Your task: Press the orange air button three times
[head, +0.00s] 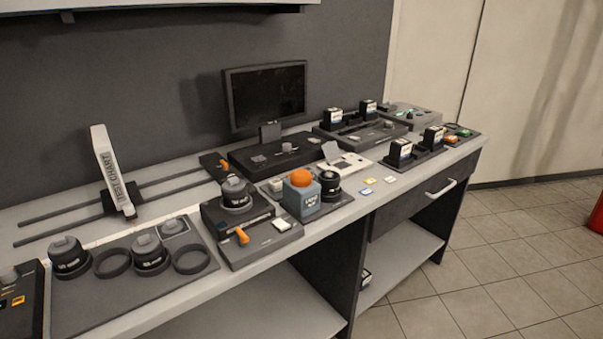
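The orange air button (300,178) is a rounded dome on top of a small blue-grey box (301,199) with a white label. The box stands upright on a dark tray near the front edge of the bench, around the middle of the head view. Nothing touches or covers the dome. Neither of my grippers shows in the head view.
Lens-like black cylinders stand on either side, one on a device (236,194) with an orange lever. A monitor (265,95) stands behind. A white test chart (110,167) stands on rails at left. Black battery-like blocks (400,150) stand right. Tiled floor (480,270) is open.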

